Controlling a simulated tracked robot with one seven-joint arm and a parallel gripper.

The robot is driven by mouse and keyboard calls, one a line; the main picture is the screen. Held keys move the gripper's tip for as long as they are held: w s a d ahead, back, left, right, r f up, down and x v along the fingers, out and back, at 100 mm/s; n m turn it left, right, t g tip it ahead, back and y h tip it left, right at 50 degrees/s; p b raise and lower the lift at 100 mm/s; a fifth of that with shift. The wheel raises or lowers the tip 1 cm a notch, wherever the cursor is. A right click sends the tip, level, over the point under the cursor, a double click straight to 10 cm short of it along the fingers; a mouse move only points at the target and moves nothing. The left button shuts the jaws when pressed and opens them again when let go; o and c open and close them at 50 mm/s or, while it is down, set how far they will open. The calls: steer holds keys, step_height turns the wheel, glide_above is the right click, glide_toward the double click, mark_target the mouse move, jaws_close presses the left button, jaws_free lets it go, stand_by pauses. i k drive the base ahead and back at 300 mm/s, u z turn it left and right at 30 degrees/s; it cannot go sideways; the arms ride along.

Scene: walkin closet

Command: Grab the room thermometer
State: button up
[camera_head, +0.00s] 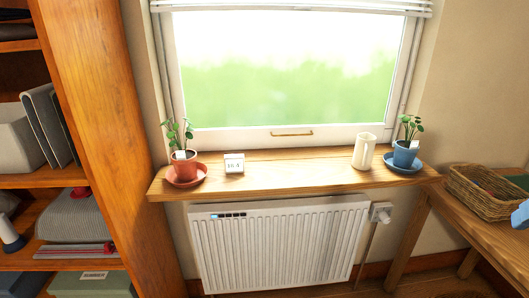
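A small white block-shaped device (234,163) with dark digits on its face, which looks like the room thermometer, stands upright on the wooden windowsill (300,176). It is on the left part of the sill, just right of a red plant pot and apart from it. Its front faces me and nothing covers it. The digits are too small to read surely.
The red pot (184,168) on its saucer stands left of the device. A cream jug (364,151) and a blue pot (404,154) stand at the sill's right. A radiator (280,245) is below; shelves (100,120) flank left, a table with a basket (485,194) right.

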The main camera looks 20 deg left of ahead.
mark_target(234, 163)
steer(key=z, duration=0.1)
steer(key=i, duration=1.35)
steer(key=u, duration=2.75)
steer(key=i, duration=0.7)
steer(key=k, duration=0.55)
steer(key=u, duration=0.15)
